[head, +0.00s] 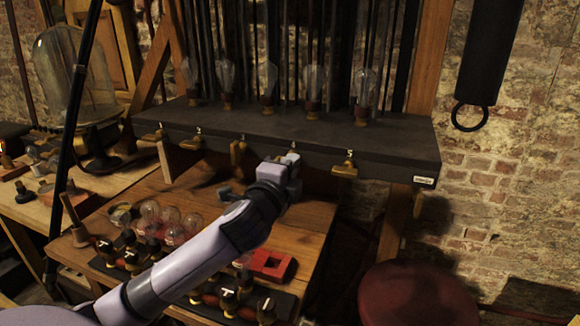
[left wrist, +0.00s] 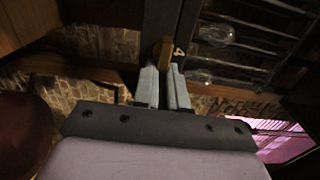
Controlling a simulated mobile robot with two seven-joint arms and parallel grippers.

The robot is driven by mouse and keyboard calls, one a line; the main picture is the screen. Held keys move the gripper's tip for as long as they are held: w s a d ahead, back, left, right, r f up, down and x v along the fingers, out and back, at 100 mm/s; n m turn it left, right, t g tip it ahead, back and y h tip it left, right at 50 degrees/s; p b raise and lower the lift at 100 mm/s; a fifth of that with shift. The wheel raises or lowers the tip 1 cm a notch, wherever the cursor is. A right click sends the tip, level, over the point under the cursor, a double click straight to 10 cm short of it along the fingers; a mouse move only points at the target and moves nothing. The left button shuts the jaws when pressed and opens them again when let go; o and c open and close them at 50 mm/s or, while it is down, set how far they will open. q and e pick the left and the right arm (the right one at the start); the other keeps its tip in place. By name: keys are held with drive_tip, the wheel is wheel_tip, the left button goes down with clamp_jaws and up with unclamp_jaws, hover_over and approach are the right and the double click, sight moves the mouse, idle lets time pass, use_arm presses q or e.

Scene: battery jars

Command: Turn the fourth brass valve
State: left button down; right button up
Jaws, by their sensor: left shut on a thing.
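A dark shelf (head: 400,145) carries a row of brass valves along its front edge, with small number tags. The fourth valve is mostly hidden behind my left gripper (head: 290,163) in the head view. In the left wrist view this brass valve (left wrist: 167,47) shows beside a tag reading 4, at the tips of my left gripper (left wrist: 163,72). The gripper's fingers are shut on it. The third valve (head: 238,152) is to the left and the fifth valve (head: 345,167) is to the right. My right gripper is in neither view.
Several glass bulbs (head: 268,76) stand on the shelf above the valves. A wooden table (head: 310,215) below holds more bulbs, dark fittings and a red block (head: 268,264). A round red stool seat (head: 415,295) stands at lower right, before a brick wall (head: 520,150).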

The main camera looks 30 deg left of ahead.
use_arm(q)
drive_tip(key=c, duration=1.2)
unclamp_jaws()
drive_tip(key=shift+b+v, duration=0.65)
drive_tip(key=shift+v, duration=2.95)
